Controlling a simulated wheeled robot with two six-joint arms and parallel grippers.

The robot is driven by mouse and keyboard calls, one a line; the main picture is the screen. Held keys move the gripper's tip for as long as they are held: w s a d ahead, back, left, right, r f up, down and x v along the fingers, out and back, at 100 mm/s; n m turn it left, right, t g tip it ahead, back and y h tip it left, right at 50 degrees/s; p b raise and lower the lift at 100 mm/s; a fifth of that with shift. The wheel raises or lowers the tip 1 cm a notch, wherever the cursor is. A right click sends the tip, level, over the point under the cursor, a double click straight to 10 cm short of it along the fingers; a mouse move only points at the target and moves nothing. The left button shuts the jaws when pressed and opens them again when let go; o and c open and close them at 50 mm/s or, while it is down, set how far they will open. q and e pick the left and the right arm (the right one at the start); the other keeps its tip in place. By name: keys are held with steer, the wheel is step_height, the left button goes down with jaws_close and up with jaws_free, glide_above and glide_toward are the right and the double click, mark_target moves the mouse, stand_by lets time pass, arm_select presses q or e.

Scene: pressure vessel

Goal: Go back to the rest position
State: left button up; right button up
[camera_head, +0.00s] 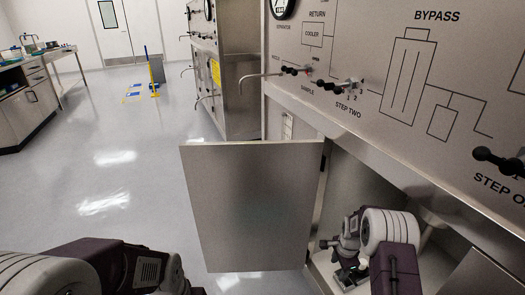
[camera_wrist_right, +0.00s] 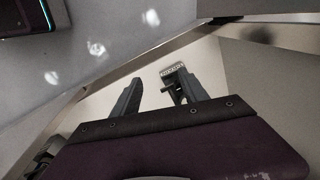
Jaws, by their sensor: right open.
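My right arm reaches into the open cabinet under the panel. My right gripper (camera_head: 347,272) is low inside the cabinet opening, just right of the open door. In the right wrist view its two fingers (camera_wrist_right: 160,88) are spread apart, with nothing clearly held between them. A small dark fitting with a pale lettered label (camera_wrist_right: 174,70) shows just beyond the fingertips; I cannot tell whether a finger touches it. My left arm lies across the lower left of the head view, and its gripper is not visible.
The cabinet door (camera_head: 250,205) stands open left of my right arm. The panel (camera_head: 380,60) with black-handled valves (camera_head: 340,86) overhangs the cabinet. Another steel cabinet (camera_head: 228,80) stands behind. The grey floor (camera_head: 110,150) at the left is clear. A workbench (camera_head: 28,100) is farther left.

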steer(key=s+a+r+n+t, duration=0.1)
steer(key=s+a+r+n, duration=0.25)
steer(key=r, duration=0.55)
steer(key=s+a+r+n+t, duration=0.1)
steer(key=s+a+r+n, duration=0.1)
steer(key=s+a+r, duration=0.45)
steer(key=s+n+g, duration=0.2)
steer(key=s+n, duration=0.8)
steer(key=s, duration=0.4)
step_height(320, 180, up, 31)
steer(key=p, duration=3.1)
steer(key=shift+w, duration=0.2)
steer(key=shift+f, duration=0.15)
